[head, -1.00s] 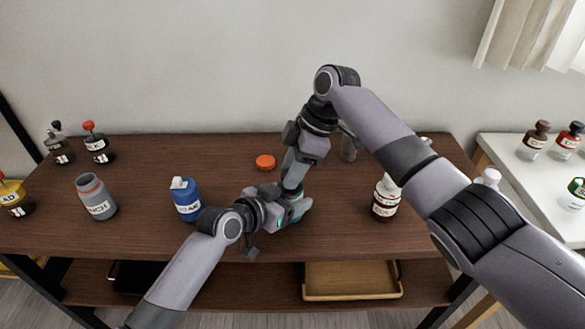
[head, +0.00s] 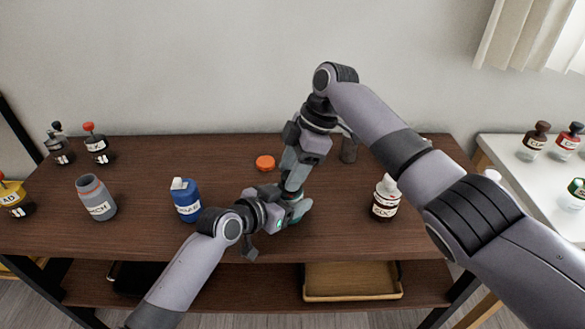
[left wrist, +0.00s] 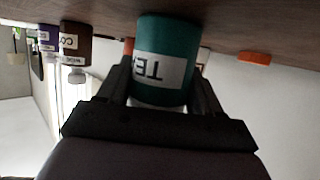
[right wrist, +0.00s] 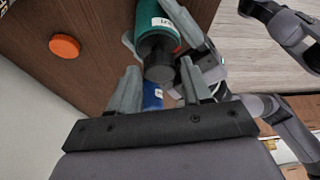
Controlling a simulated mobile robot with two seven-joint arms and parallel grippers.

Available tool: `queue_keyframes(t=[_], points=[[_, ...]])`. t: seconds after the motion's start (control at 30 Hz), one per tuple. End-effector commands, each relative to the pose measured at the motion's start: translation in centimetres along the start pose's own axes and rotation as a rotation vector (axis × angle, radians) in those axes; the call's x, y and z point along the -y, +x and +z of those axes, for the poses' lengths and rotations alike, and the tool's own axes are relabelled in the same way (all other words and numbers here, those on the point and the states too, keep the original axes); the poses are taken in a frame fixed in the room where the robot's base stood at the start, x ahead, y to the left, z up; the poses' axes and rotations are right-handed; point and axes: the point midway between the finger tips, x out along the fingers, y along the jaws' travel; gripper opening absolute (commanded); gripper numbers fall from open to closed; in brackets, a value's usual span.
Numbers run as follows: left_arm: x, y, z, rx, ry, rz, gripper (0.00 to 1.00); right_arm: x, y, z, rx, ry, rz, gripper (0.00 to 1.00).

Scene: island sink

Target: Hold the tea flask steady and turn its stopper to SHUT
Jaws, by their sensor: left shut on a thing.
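The tea flask is a teal cylinder with a white label, partly readable as "TE", in the left wrist view (left wrist: 165,62). My left gripper (left wrist: 160,95) is shut on its body; in the head view the flask is mostly hidden behind my arms. In the right wrist view the flask (right wrist: 160,22) shows with its dark grey stopper (right wrist: 158,68). My right gripper (right wrist: 158,80) is open, its fingers on either side of the stopper with a gap visible. I cannot read any mark of the stopper's setting.
An orange disc (head: 265,163) lies behind the grippers. A blue bottle (head: 186,200) and a grey jar (head: 96,197) stand left; a dark bottle with a white top (head: 386,198) stands right. A wooden tray (head: 352,280) is on the lower shelf. The table front between them is clear.

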Motion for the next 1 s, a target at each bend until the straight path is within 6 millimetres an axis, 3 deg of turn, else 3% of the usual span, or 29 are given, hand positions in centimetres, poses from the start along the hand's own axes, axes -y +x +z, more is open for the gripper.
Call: queue_keyframes(t=[0.27, 0.7, 1.0], points=[[0.0, 0.0, 0.1, 0.003, 0.0, 0.0, 0.31, 0.0, -0.8, 0.1, 0.001, 0.002, 0.001, 0.48], [0.0, 0.0, 0.1, 0.002, 0.001, 0.0, 0.31, 0.0, -9.4, 0.0, 0.0, 0.0, 0.003, 0.48], [0.0, 0.0, 0.1, 0.002, 0.001, 0.0, 0.31, 0.0, -12.0, 0.0, 0.0, 0.001, 0.0, 0.48]])
